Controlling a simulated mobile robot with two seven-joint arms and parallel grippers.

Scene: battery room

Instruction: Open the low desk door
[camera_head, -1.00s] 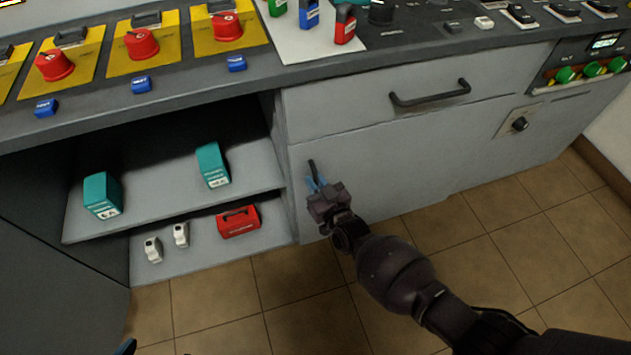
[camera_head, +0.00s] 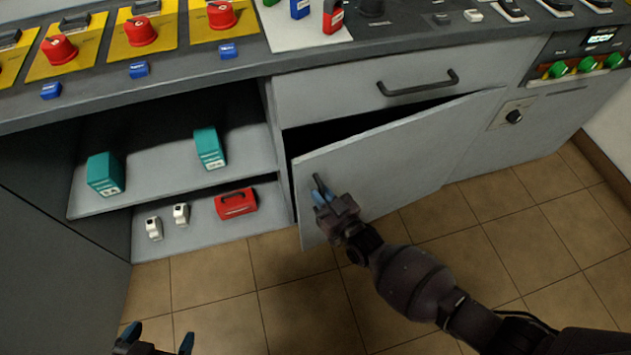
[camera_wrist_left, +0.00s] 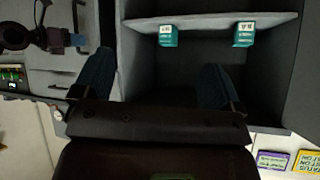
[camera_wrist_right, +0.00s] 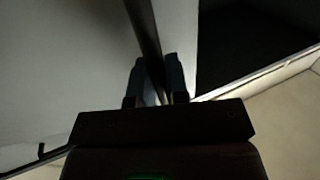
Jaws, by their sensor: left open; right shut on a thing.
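The low desk door (camera_head: 400,150) is a grey panel under the drawer. It stands partly open, its left edge swung out from the cabinet, with a dark gap along its top. Its dark upright handle (camera_head: 320,186) is near that left edge. My right gripper (camera_head: 323,194) is shut on the handle; the right wrist view shows both fingers (camera_wrist_right: 156,80) on either side of the dark bar (camera_wrist_right: 145,35). My left gripper (camera_head: 156,340) is open and empty at the bottom of the head view, low in front of the open shelves. Its spread fingers (camera_wrist_left: 158,82) show in the left wrist view.
Left of the door, open shelves hold teal boxes (camera_head: 104,174), a red case (camera_head: 236,203) and small white items (camera_head: 154,228). A drawer with a black handle (camera_head: 418,84) is just above the door. Tiled floor (camera_head: 300,305) in front is clear.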

